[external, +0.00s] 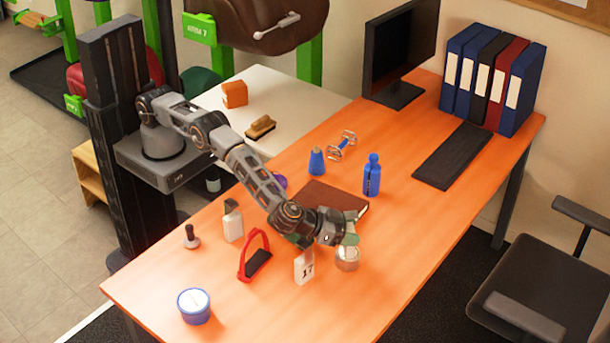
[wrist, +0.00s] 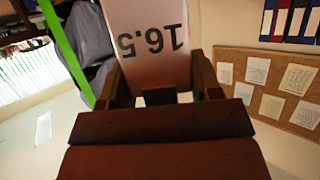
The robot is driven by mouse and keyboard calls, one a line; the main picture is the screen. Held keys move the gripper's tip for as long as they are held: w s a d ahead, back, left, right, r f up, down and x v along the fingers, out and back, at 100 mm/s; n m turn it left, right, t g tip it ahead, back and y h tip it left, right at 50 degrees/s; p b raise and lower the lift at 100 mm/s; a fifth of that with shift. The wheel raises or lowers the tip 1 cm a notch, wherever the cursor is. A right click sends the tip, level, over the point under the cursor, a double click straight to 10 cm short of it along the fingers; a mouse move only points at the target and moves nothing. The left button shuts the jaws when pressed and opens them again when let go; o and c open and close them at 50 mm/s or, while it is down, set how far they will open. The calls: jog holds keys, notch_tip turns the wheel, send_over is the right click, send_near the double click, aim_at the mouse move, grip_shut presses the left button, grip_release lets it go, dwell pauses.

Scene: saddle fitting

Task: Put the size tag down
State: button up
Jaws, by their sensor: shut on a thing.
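In the wrist view, a white size tag (wrist: 150,35) marked 16.5 stands between the fingers of my gripper (wrist: 160,90), which is shut on it. Its figures are upside down in that picture. In the external view my gripper (external: 350,238) is low over the orange table, just above a small glass jar (external: 347,262). I cannot make out the held tag there. Another white tag (external: 304,268) marked 17 stands on the table just left of the jar.
A red-and-black strap-like item (external: 254,257), a white bottle-like item (external: 233,222), a dark-handled stamp (external: 191,238) and a blue tub (external: 194,306) stand to the left. The table's front right is clear.

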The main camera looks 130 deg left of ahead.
jog(key=shift+f, duration=0.2)
jog(key=o, duration=1)
jog(key=shift+c, duration=0.2)
jog(key=shift+r, duration=0.1)
